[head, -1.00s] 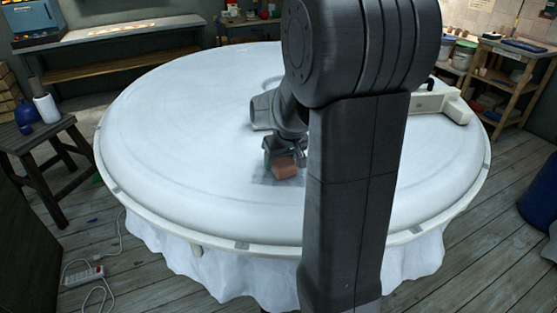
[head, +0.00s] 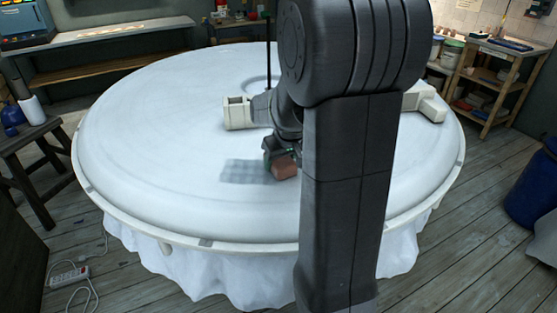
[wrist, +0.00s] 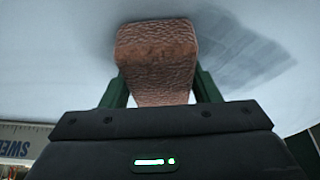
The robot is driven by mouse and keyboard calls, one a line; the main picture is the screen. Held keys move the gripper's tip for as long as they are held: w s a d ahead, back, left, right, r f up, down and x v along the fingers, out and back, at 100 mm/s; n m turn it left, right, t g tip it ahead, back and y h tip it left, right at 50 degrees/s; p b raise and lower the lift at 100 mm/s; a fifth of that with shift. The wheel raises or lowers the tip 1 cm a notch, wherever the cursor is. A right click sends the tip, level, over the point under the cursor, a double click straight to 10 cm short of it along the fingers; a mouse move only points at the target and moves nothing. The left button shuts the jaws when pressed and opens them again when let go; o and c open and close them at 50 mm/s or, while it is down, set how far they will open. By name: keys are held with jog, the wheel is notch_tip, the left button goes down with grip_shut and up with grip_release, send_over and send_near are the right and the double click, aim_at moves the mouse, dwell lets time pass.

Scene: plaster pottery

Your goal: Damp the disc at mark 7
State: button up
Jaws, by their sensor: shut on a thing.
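The disc (head: 150,130) is a large, round white plaster slab with a raised rim band. My gripper (head: 279,158) is shut on a reddish-brown, rough-textured sponge (head: 285,169) over its near part. The sponge also shows between the green fingers in the wrist view (wrist: 155,60). I cannot tell whether it presses on the plaster. A grey, streaked damp patch (head: 248,172) lies just left of the sponge; it shows at the upper right in the wrist view (wrist: 235,55). My arm hides the disc's right middle. I can read no mark number.
A white block-like part (head: 237,113) is beside my arm over the disc, and another white piece (head: 427,103) is at the right rim. A thin dark rod (head: 268,60) rises at the back. A stool (head: 30,150) stands left, a blue bin (head: 532,190) right.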

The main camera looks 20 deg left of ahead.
notch_tip(320, 180, up, 4)
jog(key=p, duration=0.3)
jog(key=shift+w+d+r, duration=0.1)
jog(key=shift+d+r, duration=0.05)
jog(key=shift+r, duration=0.1)
jog(key=shift+r+p, duration=1.3)
jog(key=shift+r, duration=0.5)
